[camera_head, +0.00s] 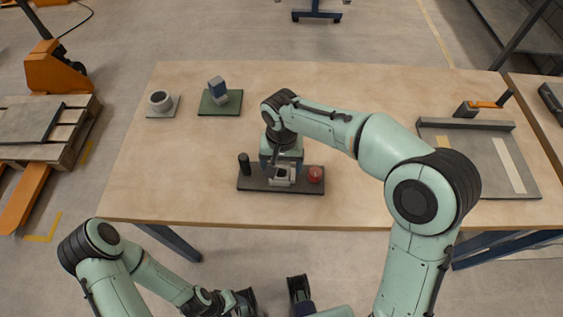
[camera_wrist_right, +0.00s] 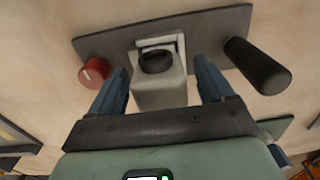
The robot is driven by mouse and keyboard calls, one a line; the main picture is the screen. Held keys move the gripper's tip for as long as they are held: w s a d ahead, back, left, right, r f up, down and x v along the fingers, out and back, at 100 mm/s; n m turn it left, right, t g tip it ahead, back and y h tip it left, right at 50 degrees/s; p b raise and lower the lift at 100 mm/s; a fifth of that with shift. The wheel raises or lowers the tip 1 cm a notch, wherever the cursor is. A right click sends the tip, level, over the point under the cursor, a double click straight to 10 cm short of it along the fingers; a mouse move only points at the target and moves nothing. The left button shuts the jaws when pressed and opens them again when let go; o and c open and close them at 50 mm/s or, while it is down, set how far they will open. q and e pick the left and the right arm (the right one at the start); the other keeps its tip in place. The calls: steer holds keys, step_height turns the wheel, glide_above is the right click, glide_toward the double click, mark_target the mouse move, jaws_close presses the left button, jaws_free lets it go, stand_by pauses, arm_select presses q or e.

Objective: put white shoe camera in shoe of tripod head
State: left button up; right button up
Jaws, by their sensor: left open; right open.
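A light grey camera body with a round black part (camera_wrist_right: 158,88) lies between the fingers of my right gripper (camera_wrist_right: 160,88) in the right wrist view. The fingers are open, with a gap on each side. The body meets or overlaps a pale shoe (camera_wrist_right: 172,44) on the dark base plate of the tripod head (camera_wrist_right: 215,27); I cannot tell how fully it is seated. In the head view, my right gripper (camera_head: 281,168) is over the middle of this plate (camera_head: 258,185) and partly hides the camera. My left gripper (camera_head: 243,300) is open, low in front of the table, partly cut off.
The plate carries a black upright handle (camera_head: 244,164) and a red knob (camera_head: 315,174). A pale round item on a grey base (camera_head: 160,101) and a blue-grey item (camera_head: 218,90) on a green plate (camera_head: 230,104) stand back left. A grey tray (camera_head: 458,150) lies right.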

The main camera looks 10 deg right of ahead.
step_height(320, 180, up, 12)
steer(key=shift+r+p, duration=0.2)
steer(key=shift+p, duration=0.9)
